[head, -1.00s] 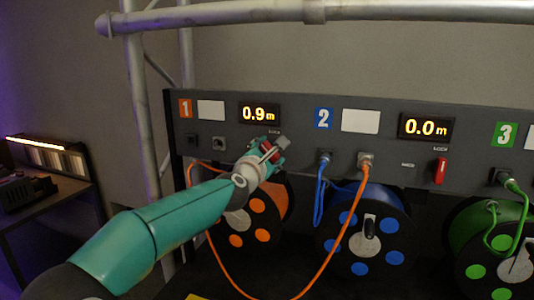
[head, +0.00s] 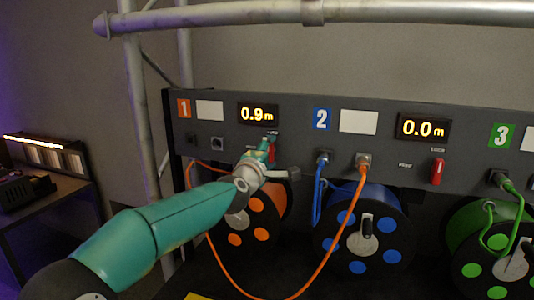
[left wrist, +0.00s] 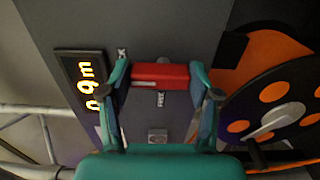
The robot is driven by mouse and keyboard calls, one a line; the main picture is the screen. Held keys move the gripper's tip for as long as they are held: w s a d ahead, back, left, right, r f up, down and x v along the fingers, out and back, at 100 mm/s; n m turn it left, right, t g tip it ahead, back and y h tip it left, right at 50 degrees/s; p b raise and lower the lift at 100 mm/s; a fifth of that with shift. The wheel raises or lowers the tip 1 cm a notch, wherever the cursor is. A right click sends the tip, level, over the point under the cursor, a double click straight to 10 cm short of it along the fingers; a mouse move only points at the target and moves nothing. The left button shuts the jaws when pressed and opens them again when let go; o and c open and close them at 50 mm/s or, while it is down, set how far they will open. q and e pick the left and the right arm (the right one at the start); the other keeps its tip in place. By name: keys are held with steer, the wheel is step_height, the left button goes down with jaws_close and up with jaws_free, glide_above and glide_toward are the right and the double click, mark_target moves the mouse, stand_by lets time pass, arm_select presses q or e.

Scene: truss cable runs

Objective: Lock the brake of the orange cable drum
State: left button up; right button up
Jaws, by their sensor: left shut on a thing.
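The orange cable drum (head: 262,215) hangs under panel 1, and my left forearm partly covers it. It shows at the right of the left wrist view (left wrist: 262,58). Its red brake lever (left wrist: 160,76) is on the panel between drum and display. My left gripper (head: 267,152) is shut on this lever, one finger at each end. In the left wrist view the lever lies lengthwise in line with the LOCK label, with the FREE label (left wrist: 161,99) beside it. My right gripper is out of view.
The display above the lever (head: 258,114) reads 0.9 m. An orange cable (head: 335,262) loops low to a socket at panel 2. The blue drum (head: 362,230) and green drum (head: 490,245) stand to the right. Panel 2 has its own red lever (head: 438,171).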

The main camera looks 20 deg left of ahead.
arm_select(q)
steer(key=shift+d+f+m, duration=0.2)
steer(key=shift+f+m, duration=0.1)
steer(key=shift+f, duration=0.1)
steer(key=o, duration=1.1)
steer(key=shift+r, duration=0.1)
steer(key=shift+o, duration=0.2)
steer(key=shift+a+r, duration=0.1)
steer(key=shift+r, duration=0.05)
steer(key=shift+s, duration=0.1)
steer(key=s, duration=1.1)
steer(key=shift+s+a, duration=0.15)
steer(key=shift+s, duration=0.25)
steer(key=shift+f, duration=0.2)
